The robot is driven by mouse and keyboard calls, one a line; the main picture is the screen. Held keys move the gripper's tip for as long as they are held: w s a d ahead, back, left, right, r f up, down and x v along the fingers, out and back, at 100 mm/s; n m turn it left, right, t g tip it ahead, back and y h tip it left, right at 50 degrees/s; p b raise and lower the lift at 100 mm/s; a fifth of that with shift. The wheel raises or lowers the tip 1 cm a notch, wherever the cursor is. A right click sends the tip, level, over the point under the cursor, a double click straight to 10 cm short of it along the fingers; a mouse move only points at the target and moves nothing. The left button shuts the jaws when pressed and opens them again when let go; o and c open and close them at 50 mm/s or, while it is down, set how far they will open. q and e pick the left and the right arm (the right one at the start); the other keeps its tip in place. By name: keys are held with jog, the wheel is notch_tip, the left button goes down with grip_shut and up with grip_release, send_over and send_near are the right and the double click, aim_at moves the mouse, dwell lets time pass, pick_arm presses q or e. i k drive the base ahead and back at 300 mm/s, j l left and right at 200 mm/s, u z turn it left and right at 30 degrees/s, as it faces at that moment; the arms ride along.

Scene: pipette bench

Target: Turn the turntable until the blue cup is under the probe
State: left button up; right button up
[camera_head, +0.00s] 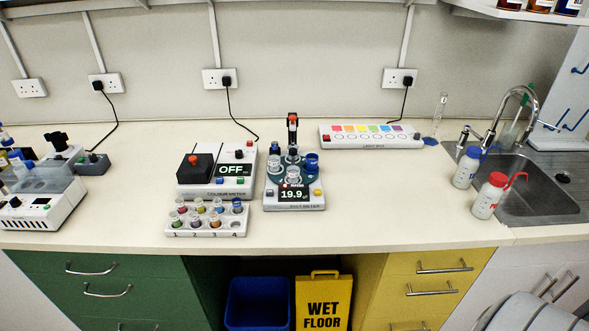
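The turntable (283,165) is a dark teal disc on the white meter (294,202) near the middle of the bench. The meter's display reads about 19.9. Several small cups stand on the turntable. The blue cup (311,161) is on the right side of the disc. The probe (292,130) is a dark upright piece with a red top at the rear of the disc. The blue cup is to the right of the probe and apart from it. A clear cup (293,175) stands at the front of the disc. Neither of my grippers is in view.
A colour meter (207,193) showing OFF and a numbered vial rack (206,228) stand close on the left. A light box (371,137) is behind right. Wash bottles (489,197) stand by the sink (530,188). The bench right of the turntable is clear.

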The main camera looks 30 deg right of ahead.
aim_at(306, 178)
jog(key=z, duration=0.35)
jog(key=i+j+z, duration=0.1)
jog(key=z, duration=0.25)
jog(key=i+z, duration=0.1)
jog(key=z, duration=0.25)
jog(key=j, duration=0.05)
